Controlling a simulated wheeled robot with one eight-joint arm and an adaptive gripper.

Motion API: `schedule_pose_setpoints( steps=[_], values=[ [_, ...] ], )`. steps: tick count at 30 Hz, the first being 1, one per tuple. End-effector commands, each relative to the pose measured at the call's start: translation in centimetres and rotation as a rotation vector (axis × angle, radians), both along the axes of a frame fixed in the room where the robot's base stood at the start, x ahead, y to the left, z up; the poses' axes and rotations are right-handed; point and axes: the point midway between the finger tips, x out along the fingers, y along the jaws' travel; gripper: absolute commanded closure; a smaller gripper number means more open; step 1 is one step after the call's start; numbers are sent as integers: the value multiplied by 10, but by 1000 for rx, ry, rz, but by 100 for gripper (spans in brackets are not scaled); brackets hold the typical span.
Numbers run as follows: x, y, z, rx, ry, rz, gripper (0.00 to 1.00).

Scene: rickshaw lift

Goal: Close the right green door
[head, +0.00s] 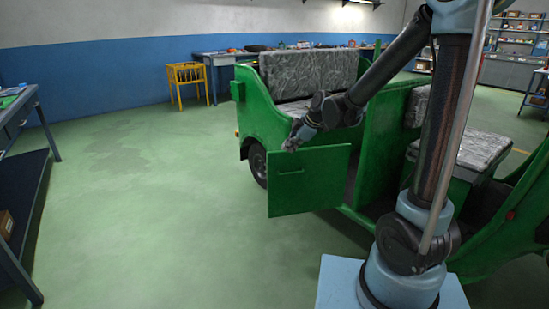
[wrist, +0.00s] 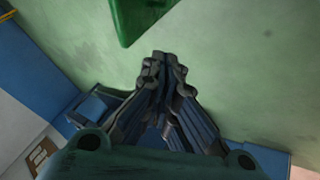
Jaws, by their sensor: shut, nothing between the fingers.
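The green door (head: 309,181) of the green rickshaw (head: 375,150) stands open, swung out from the side of the vehicle. A small handle shows near its upper left. My gripper (head: 291,145) is shut and empty at the top edge of the door, near its outer left part. I cannot tell from the head view whether it touches the door. In the wrist view my gripper (wrist: 163,65) points at open floor, and a corner of a green panel (wrist: 138,18), probably the door, lies just beyond the fingertips. The door opening is partly hidden by the door and my arm.
Grey patterned seats (head: 308,72) are inside the rickshaw. A yellow frame stand (head: 187,80) and a blue workbench (head: 222,59) stand along the back wall. Another bench (head: 20,110) is at the far left. The green floor (head: 150,200) left of the door is clear.

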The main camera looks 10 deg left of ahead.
Motion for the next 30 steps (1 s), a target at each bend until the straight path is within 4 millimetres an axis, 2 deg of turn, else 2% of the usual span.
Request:
schedule_pose_setpoints(
  steps=[3,11,30],
  values=[
    [2,10,-3,1,-16,31,100],
    [7,21,-16,3,-18,37,100],
    [24,60,-74,2,-18,37,100]
  ],
)
